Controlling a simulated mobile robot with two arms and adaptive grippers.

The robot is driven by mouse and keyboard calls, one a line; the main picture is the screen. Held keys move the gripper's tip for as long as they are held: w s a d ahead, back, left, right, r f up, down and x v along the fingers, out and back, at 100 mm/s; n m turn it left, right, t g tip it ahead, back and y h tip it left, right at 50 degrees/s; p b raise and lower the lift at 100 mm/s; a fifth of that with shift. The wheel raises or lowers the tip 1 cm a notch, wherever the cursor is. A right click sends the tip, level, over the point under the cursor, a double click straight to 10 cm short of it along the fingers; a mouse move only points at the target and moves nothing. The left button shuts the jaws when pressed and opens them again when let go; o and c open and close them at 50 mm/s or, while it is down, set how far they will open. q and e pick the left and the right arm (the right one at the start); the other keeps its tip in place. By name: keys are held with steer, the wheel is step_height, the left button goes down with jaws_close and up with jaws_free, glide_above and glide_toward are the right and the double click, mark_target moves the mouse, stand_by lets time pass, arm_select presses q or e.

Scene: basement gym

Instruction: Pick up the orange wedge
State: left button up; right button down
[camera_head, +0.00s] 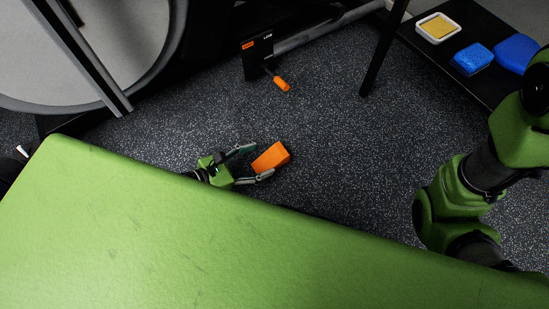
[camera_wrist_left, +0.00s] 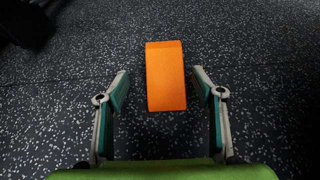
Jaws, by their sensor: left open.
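The orange wedge (camera_head: 271,157) lies on the dark speckled floor near the middle of the head view. It also shows in the left wrist view (camera_wrist_left: 166,76), just ahead of and between the lines of my left fingers. My left gripper (camera_head: 254,164) is open, with its two fingertips close to the wedge's near end. In the left wrist view the fingers (camera_wrist_left: 161,78) stand apart on either side of the wedge's near part, with gaps on both sides. My right gripper is not in view; only my green right arm shows at the right.
A green padded surface (camera_head: 150,230) fills the lower left and hides part of my left arm. An orange-tipped object (camera_head: 281,84) is farther back. A dark shelf (camera_head: 470,27) at top right holds a white tray (camera_head: 427,36) and blue blocks (camera_head: 472,59). Floor around the wedge is clear.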

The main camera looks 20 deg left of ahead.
mark_target(272, 157)
arm_select(q)
steer(key=b+x, duration=0.1)
steer(key=x, duration=0.1)
steer(key=b+x, duration=0.1)
steer(key=x, duration=0.1)
steer(key=shift+d+f, duration=0.1)
steer(key=shift+d, duration=0.4)
steer(key=shift+w+d, duration=0.15)
steer(key=shift+w, duration=0.05)
steer(key=c, duration=1.3)
